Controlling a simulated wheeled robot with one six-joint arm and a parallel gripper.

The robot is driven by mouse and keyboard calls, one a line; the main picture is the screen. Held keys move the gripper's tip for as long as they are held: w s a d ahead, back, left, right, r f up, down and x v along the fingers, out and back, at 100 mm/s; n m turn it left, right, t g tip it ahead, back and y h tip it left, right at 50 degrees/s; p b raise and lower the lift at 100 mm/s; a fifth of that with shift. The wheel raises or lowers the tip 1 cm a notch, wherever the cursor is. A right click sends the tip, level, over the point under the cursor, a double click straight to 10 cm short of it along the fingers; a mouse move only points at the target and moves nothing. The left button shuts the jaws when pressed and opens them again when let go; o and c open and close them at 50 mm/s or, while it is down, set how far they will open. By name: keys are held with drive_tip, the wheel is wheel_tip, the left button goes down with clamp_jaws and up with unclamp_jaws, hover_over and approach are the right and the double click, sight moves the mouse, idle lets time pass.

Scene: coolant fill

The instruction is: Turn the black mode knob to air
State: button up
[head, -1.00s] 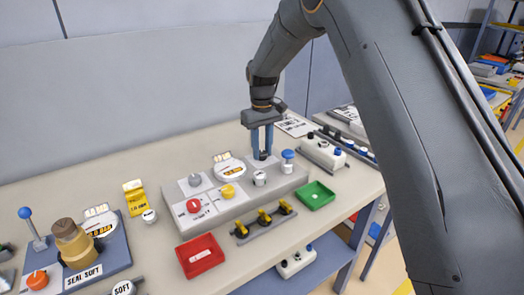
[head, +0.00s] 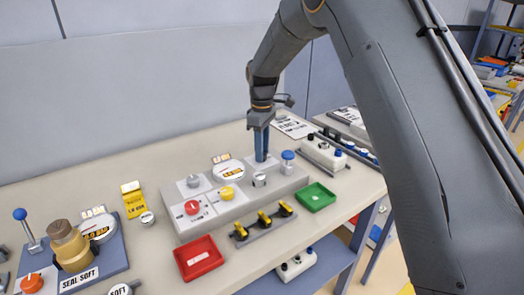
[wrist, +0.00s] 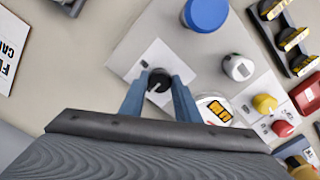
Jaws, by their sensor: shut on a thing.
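The black mode knob (wrist: 158,80) shows in the wrist view on a white label plate (wrist: 146,58), with a pale pointer line on its top. My gripper (wrist: 158,86) has its two blue fingers on either side of the knob, shut on it. In the head view my gripper (head: 261,158) points straight down at the back right of the grey panel (head: 235,205). There its fingers hide the knob. The label's lettering is too small to read.
Close to my gripper are a blue knob (head: 288,156), a grey-white knob (head: 260,180) and a round gauge (head: 228,172). Yellow (head: 227,193) and red (head: 193,208) knobs sit to the left. A green tray (head: 315,197) and a red tray (head: 199,257) lie in front.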

drive_tip(key=shift+r, duration=0.1)
idle(0.3)
drive_tip(key=o, duration=1)
drive_tip(key=shift+o, duration=0.2)
drive_tip(key=shift+r+b, duration=1)
drive_tip(key=shift+r, duration=2.85)
